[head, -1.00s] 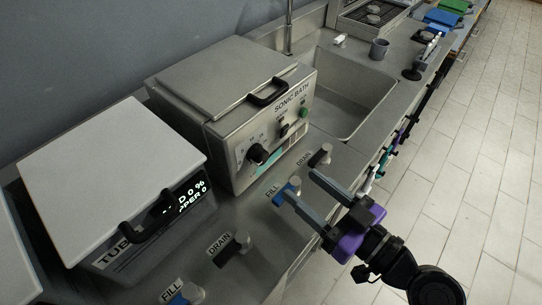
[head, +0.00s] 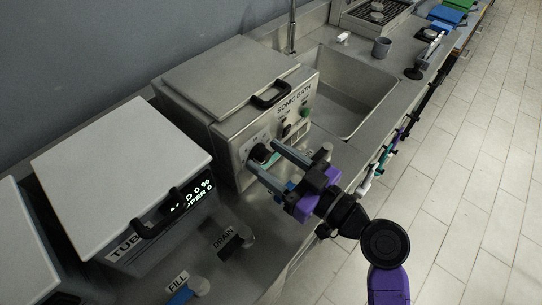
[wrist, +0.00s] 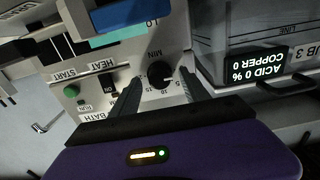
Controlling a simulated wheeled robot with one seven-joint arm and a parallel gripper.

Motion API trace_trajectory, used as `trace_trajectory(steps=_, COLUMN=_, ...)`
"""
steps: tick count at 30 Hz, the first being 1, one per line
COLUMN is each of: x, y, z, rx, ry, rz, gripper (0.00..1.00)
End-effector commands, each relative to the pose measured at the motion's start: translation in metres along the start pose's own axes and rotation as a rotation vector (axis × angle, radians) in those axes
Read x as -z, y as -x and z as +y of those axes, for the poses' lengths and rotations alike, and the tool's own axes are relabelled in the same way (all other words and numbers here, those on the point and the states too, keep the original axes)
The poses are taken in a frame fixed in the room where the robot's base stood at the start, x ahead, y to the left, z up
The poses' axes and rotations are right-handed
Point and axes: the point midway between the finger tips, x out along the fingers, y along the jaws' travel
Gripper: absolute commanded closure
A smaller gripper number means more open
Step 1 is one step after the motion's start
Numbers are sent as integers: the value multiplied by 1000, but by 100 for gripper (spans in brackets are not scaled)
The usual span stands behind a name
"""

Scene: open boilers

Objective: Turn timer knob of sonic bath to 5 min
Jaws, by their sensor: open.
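The sonic bath (head: 231,111) is a grey metal box with a lidded top, standing left of the sink. Its black round timer knob (head: 262,152) is on the lower left of the front panel. In the wrist view, upside down, the knob (wrist: 160,75) sits on a dial marked MIN, with 5, 10 and 15 around it; its exact pointer setting is too small to read surely. My gripper (head: 263,155) is open and points at the panel, one finger either side of the knob in both views. I cannot tell whether the fingertips reach around it or stop just short.
A green START button (wrist: 71,90) and a black HEAT switch (wrist: 108,83) are on the same panel. The tub heater box (head: 125,180) stands left of the bath. FILL and DRAIN valves (head: 240,235) line the counter's front. The sink (head: 350,92) lies right.

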Motion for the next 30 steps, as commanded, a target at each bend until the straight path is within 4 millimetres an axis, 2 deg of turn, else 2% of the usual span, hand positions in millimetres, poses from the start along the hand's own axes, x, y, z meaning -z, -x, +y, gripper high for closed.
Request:
trace_trajectory(steps=4, x=0, y=0, z=0, rx=0, ry=0, rz=0, gripper=46)
trace_trajectory(steps=12, x=0, y=0, z=0, rx=0, ry=0, rz=0, gripper=99)
trace_trajectory(steps=23, x=0, y=0, z=0, rx=0, ry=-45, rz=0, gripper=100)
trace_trajectory(steps=30, x=-1, y=1, z=1, rx=-1, ry=-192, rz=0, gripper=100)
